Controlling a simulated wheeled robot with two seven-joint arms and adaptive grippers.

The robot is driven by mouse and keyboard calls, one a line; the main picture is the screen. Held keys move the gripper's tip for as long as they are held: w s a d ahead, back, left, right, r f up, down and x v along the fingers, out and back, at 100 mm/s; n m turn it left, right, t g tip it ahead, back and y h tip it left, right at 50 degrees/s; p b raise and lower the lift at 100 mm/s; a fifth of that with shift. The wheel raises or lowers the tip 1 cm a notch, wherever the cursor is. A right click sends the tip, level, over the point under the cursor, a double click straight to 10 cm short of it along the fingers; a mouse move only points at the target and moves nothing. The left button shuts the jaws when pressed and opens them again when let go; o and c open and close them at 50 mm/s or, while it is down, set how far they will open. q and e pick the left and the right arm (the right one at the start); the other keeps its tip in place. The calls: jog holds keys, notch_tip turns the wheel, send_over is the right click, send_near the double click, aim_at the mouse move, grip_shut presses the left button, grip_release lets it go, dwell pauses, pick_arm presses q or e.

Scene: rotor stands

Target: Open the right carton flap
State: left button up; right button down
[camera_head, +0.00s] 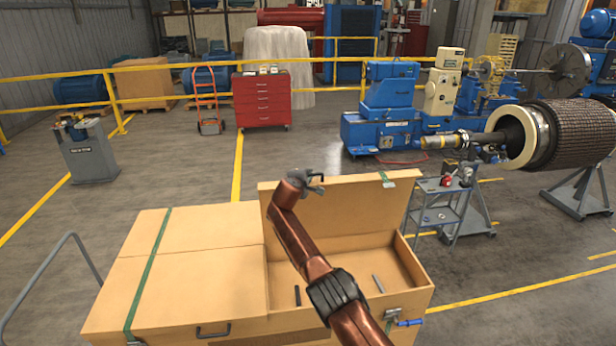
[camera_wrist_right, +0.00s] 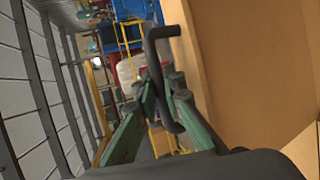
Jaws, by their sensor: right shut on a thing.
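The carton (camera_head: 118,290) is a large tan box at the bottom of the head view. Its left half is covered by a flat lid with a green strap. The right flap (camera_head: 345,212) stands raised at the back of the open right compartment, with green tape near its top right corner. My right gripper (camera_head: 312,182) is at the flap's upper left edge. In the wrist view the fingers (camera_wrist_right: 162,98) are shut on a dark bent handle (camera_wrist_right: 163,33) beside the tan panel (camera_wrist_right: 235,70). My right arm hides part of the compartment. My left gripper is not in view.
Two short dark bars (camera_head: 297,296) (camera_head: 378,284) are inside the compartment. A latch with a blue lever (camera_head: 410,323) sits at the front right corner. A small cart (camera_head: 440,212) and a large rotor (camera_head: 570,130) stand to the right. Floor behind the carton is clear.

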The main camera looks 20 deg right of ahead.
jog(key=c, duration=2)
grip_release()
jog(key=shift+a, duration=0.1)
jog(key=shift+s+a+r, duration=0.1)
jog(key=shift+s+a, duration=0.2)
jog(key=shift+a, duration=0.05)
jog(key=v, duration=1.1)
jog(key=shift+s+d+r, duration=0.1)
jog(key=shift+d, duration=0.05)
